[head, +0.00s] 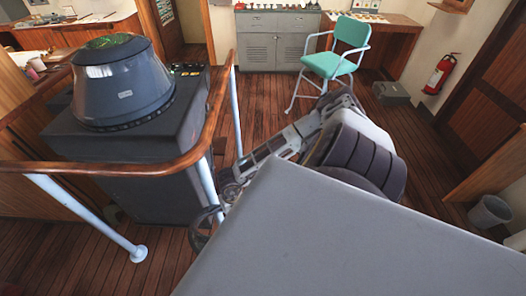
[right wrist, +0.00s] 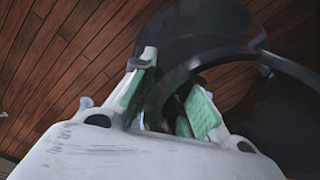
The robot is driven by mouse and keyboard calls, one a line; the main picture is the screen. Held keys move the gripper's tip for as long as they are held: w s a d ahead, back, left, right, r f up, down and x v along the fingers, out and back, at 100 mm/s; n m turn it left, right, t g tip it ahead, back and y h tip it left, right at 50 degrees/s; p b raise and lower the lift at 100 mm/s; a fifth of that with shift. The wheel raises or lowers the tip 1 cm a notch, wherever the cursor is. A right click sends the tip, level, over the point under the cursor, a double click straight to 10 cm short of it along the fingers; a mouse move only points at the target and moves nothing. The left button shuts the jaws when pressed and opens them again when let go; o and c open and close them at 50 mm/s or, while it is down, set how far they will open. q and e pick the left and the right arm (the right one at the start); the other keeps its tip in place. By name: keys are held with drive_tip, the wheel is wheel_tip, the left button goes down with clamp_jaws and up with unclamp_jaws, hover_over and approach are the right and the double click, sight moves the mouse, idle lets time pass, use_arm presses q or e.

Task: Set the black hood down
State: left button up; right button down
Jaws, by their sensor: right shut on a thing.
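My right gripper (right wrist: 168,98) is shut on the rim of the black hood (right wrist: 288,105) in the right wrist view, with a green pad on either side of it. The hood is dark and round, with a curved rim, and is held above the wooden floor. In the head view my right arm reaches toward the picture's left, and the gripper (head: 229,190) is beside the rail post. Part of the hood (head: 200,228) shows below it; the rest is hidden behind the post and a grey surface. My left gripper is out of view.
A grey console with a conical top (head: 124,85) stands at left behind a wooden handrail (head: 150,168) on pale posts. A large grey surface (head: 330,245) fills the front. A green chair (head: 333,62) stands behind my arm. Open floor (head: 268,100) lies between.

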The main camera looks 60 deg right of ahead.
drive_tip(key=w+a+r+n, duration=0.1)
drive_tip(key=w+a+r, duration=0.1)
drive_tip(key=a, duration=0.3)
drive_tip(key=w+a+r+n, duration=0.1)
drive_tip(key=w+a+r, duration=0.1)
drive_tip(key=w+a, duration=0.2)
drive_tip(key=w+a+r, duration=0.2)
drive_tip(key=w+a, duration=0.1)
drive_tip(key=a, duration=0.3)
drive_tip(key=shift+w+n, duration=0.15)
drive_tip(key=shift+n, duration=0.25)
drive_tip(key=w+a+r+n, duration=0.1)
drive_tip(key=w+a+r, duration=0.2)
drive_tip(key=a+r, duration=0.2)
drive_tip(key=w+a+r+n, duration=0.1)
drive_tip(key=w+a+r, duration=0.2)
drive_tip(key=a+r, duration=0.3)
drive_tip(key=shift+w+a+r+n, duration=0.3)
drive_tip(key=shift+w+a+n, duration=0.1)
drive_tip(key=shift+a, duration=0.6)
drive_tip(key=shift+s, duration=0.15)
